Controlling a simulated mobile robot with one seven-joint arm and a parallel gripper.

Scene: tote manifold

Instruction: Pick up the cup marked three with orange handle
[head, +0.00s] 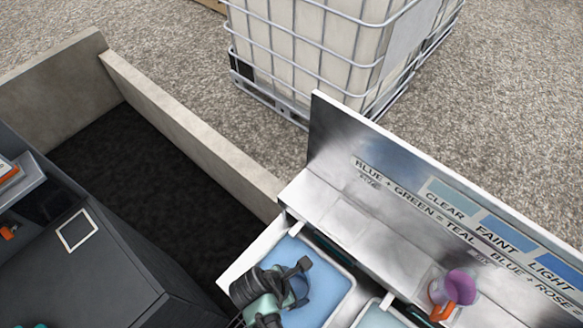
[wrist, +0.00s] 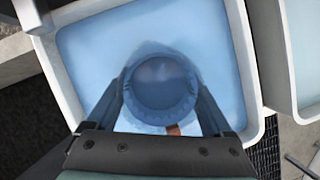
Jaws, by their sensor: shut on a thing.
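My gripper (head: 288,283) is over the tote of blue liquid (head: 345,297). In the wrist view, its two fingers (wrist: 161,92) are shut on a round cup (wrist: 160,72), one on each side. The cup looks blue and sits within the blue liquid; I cannot tell how deep. A small brown-orange piece (wrist: 173,129), perhaps its handle, shows at its near side. No number is visible on it. In the head view this cup is hidden by my gripper. Another cup, purple with an orange handle (head: 442,311), stands on the metal ledge at the right; its mark is not readable.
A second tote with pale liquid (head: 376,318) stands just right of the blue one. A metal back panel (head: 330,125) with colour labels rises behind the ledge. A low concrete wall (head: 190,130) runs behind at left. A caged white tank (head: 310,45) stands beyond.

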